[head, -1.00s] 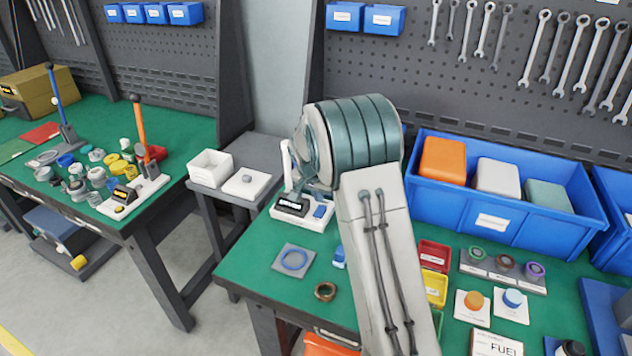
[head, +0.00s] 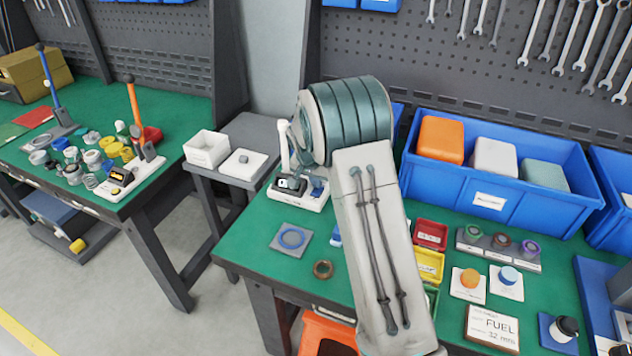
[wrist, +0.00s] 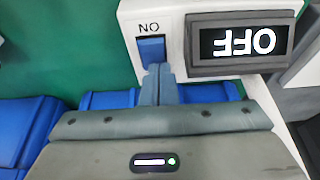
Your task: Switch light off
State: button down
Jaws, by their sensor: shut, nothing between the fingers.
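The white light base (head: 300,200) stands on the green bench, with a white lamp post (head: 284,150) rising from it. In the wrist view the base (wrist: 135,15) shows upside down. Its dark display (wrist: 240,42) reads OFF. The blue switch (wrist: 151,50) sits beside the display, next to a label reading ON. My gripper (wrist: 158,85) is shut and empty, its fingertips at the lower edge of the switch in the picture. I cannot tell whether they touch it. In the head view my arm hides most of the gripper.
A large blue bin (head: 490,203) with coloured blocks stands right of my arm. A brown ring (head: 323,269) and a grey plate with a blue ring (head: 291,239) lie in front of the base. A small side table (head: 245,170) stands to the left.

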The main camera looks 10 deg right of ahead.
jog(key=shift+s+f, duration=0.15)
jog(key=shift+f, duration=0.05)
jog(key=shift+s+a+b, duration=0.3)
jog(key=shift+s+b, duration=0.05)
jog(key=shift+b, duration=0.05)
jog(key=shift+s+a, duration=0.25)
jog(key=shift+r, duration=0.6)
jog(key=v, duration=1.3)
jog(key=shift+w+d+r+p, duration=0.15)
jog(key=shift+w+p, duration=0.15)
